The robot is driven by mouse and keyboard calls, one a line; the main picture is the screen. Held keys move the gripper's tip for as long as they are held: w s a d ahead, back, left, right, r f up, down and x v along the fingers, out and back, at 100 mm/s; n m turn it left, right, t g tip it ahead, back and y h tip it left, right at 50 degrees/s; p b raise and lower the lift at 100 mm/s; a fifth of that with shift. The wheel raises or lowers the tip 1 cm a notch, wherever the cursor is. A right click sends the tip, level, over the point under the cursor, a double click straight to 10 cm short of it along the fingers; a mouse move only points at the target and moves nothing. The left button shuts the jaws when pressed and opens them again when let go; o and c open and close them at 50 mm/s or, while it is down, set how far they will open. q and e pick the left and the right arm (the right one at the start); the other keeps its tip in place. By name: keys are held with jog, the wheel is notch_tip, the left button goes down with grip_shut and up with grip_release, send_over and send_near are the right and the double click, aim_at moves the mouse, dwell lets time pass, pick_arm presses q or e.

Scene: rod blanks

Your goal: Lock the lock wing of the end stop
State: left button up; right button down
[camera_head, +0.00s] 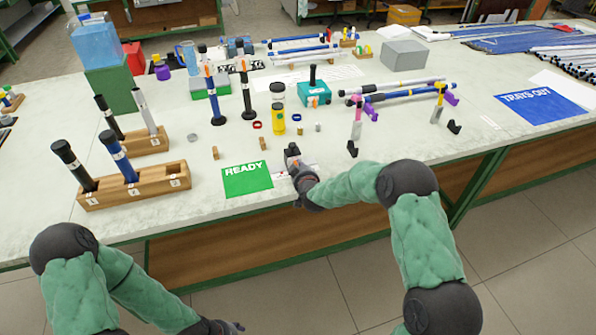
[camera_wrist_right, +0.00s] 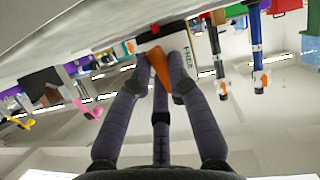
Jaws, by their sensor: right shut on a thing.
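The end stop (camera_wrist_right: 152,40) shows in the right wrist view as a pale block with a "FREE" label beside its orange lock wing (camera_wrist_right: 158,68). My right gripper (camera_wrist_right: 158,85) has its dark fingers closed around the orange wing. The wing points toward the palm. In the head view my right gripper (camera_head: 292,158) is at the front edge of the table, just right of the green READY card, and largely hides the end stop. My left gripper (camera_head: 228,327) is low at the bottom of the head view, away from the table; its fingers are too small to read.
The green READY card (camera_head: 247,179) lies left of my right gripper. A wooden rack (camera_head: 140,187) with upright rods stands further left. A yellow bottle (camera_head: 279,124), a teal block (camera_head: 314,95) and rods on stands are behind.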

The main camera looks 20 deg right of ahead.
jog(key=shift+d+f+m+y+b, duration=0.15)
jog(key=shift+m+y+b, duration=0.45)
jog(key=shift+m+b, duration=0.3)
jog(key=c, duration=1.4)
grip_release()
jog(key=shift+c, duration=0.2)
jog(key=shift+s, duration=0.1)
jog(key=v, duration=1.2)
